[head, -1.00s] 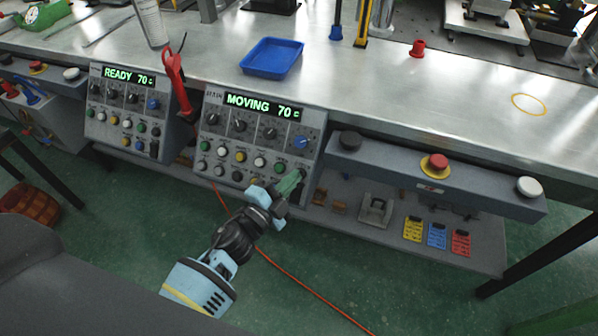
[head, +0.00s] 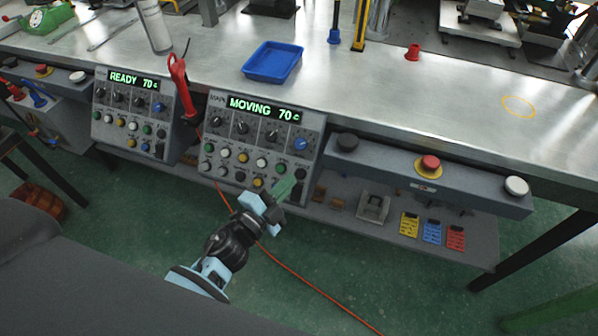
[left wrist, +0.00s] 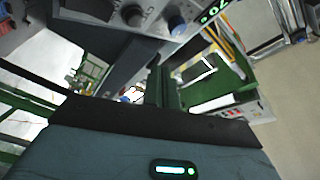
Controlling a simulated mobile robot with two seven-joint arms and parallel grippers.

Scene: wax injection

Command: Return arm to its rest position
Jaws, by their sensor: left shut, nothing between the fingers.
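My left gripper (head: 281,192) is shut and empty. In the head view it hangs in front of the lower right part of the control panel (head: 262,108), whose display reads MOVING 70 c. Its green fingers overlap the panel's lower right corner in the picture; I cannot tell the exact gap. In the left wrist view the fingers (left wrist: 160,86) are together, and part of a panel with knobs (left wrist: 150,16) shows above them. My right gripper is not in view.
A second panel (head: 135,110) reads READY 70 c. A button bar with a red button (head: 430,163) runs along the bench front. A blue tray (head: 272,62) lies on the metal bench (head: 400,90).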

